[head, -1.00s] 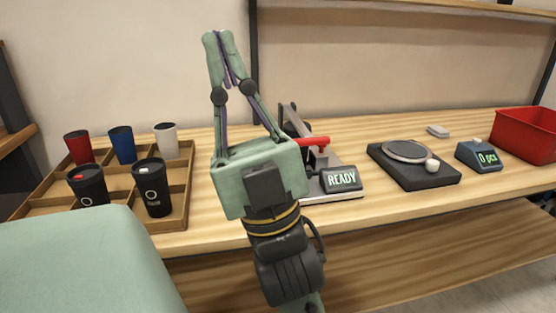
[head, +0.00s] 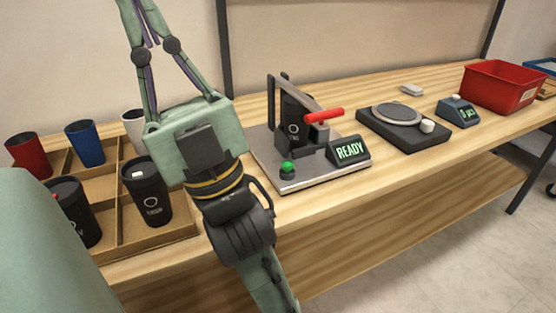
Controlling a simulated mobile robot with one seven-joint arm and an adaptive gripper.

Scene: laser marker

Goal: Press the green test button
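The green test button (head: 287,166) sits on a dark round base at the front left corner of the laser marker's metal plate (head: 312,179). A black tumbler (head: 293,120) stands in the marker's fixture, beside a red handle (head: 324,116). The marker's display (head: 349,151) reads READY in green. My gripper (head: 143,8) points up at the upper left, over the cup tray, left of the button and apart from it. Its fingertips run out at the top edge of the picture, so its opening is not clear.
A wooden tray (head: 120,256) at left holds red, blue, white and black cups. A black scale (head: 403,132), a counter display (head: 459,111) and a red bin (head: 503,89) stand to the right. The bench in front of the scale is clear.

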